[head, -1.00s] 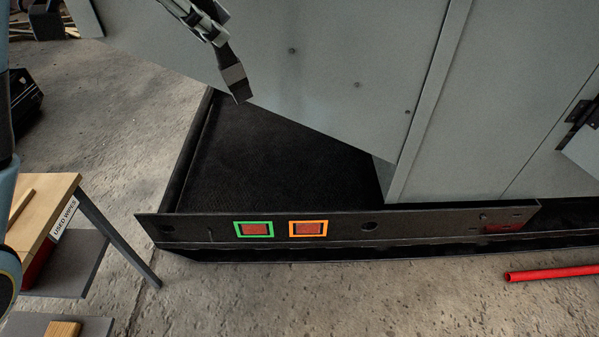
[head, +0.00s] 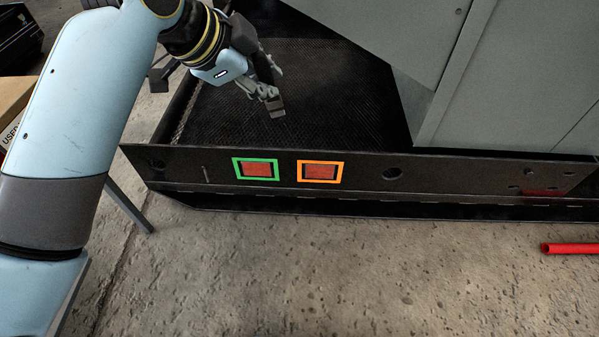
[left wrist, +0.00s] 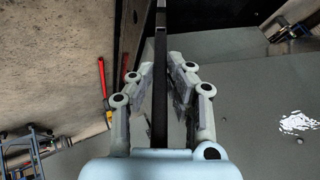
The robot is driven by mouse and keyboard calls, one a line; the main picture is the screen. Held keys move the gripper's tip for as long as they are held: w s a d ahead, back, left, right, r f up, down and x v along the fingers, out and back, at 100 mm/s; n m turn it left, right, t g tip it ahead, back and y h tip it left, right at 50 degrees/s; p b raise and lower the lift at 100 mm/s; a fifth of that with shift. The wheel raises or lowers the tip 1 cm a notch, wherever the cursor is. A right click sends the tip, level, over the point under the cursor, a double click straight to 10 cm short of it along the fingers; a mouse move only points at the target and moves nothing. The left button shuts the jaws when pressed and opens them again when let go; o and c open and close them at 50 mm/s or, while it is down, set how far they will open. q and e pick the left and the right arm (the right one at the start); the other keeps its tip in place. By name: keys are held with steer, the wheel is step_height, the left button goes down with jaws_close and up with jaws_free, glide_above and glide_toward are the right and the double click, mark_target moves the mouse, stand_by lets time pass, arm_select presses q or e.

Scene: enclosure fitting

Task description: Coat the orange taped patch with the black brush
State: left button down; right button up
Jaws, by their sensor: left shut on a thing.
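The orange taped patch (head: 320,172) is a reddish-brown square framed in orange tape on the front face of the dark base rail. A similar patch in green tape (head: 256,169) sits just left of it. My left gripper (head: 272,97) is above and behind the rail, over the dark mesh floor, apart from both patches. In the left wrist view its fingers are closed on the black brush (left wrist: 160,75), a long dark bar running between them. In the head view the gripper largely hides the brush, and I cannot clearly make out its bristles. My right gripper is not in view.
The grey enclosure panels (head: 500,80) stand behind the rail at the right. A red tube (head: 570,248) lies on the concrete at the right.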

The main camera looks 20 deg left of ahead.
arm_select(q)
steer(key=w+d+f+m+t+b, duration=0.1)
steer(key=f+m+b, duration=0.1)
steer(key=f+b, duration=0.95)
steer(key=w+d+f+m+t+b, duration=0.15)
steer(key=f+b, duration=0.35)
steer(key=f, duration=1.3)
steer(key=w+d+f+m+t+b, duration=0.1)
steer(key=d+f+m+b, duration=0.15)
steer(key=f+b, duration=0.9)
steer(key=w+a+f+p, duration=0.1)
steer(key=w+a+f, duration=0.1)
steer(key=w, duration=0.4)
steer(key=shift+a+f+y, duration=0.2)
steer(key=shift+f+y, duration=0.2)
steer(key=shift+f, duration=0.4)
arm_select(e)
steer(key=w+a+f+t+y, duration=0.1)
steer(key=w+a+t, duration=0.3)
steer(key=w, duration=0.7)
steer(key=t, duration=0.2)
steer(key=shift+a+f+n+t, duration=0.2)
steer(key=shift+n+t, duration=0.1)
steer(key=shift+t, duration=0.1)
arm_select(q)
steer(key=shift+w+a, duration=0.25)
steer(key=shift+w, duration=0.6)
steer(key=shift+d, duration=0.1)
